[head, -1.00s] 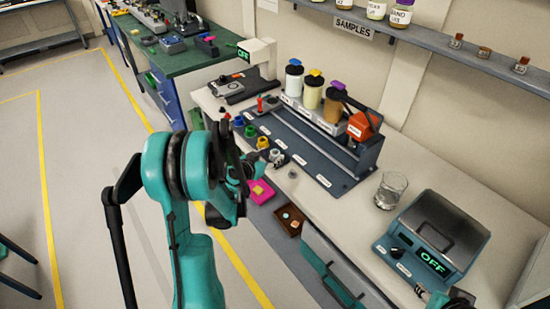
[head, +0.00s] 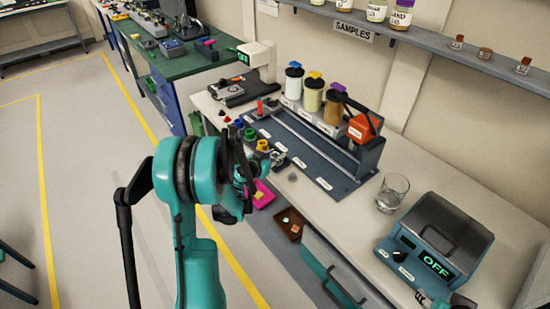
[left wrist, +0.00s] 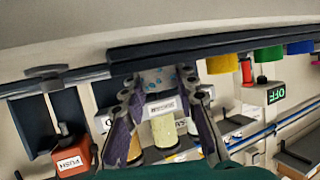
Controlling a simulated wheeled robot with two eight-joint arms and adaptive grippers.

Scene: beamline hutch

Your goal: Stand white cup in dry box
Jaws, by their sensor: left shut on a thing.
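My left gripper (head: 254,166) is at the front edge of the bench, by the row of coloured cups. In the left wrist view its fingers (left wrist: 160,84) are shut on a pale, speckled thing that looks like the white cup (left wrist: 160,76). The fingers hide its sides, and I cannot tell whether it is clear of the rack. A yellow cup (left wrist: 222,64) is beside it. A teal box with a grey lid and an OFF display (head: 436,240) stands at the right; I cannot tell if it is the dry box. A teal-and-black part at the bottom right may be my right gripper.
A clear glass (head: 393,192) stands left of the teal box. Behind the cups are a labelled dark rack (head: 325,165), several bottles (head: 312,92) and an orange PUSH unit (head: 363,128).

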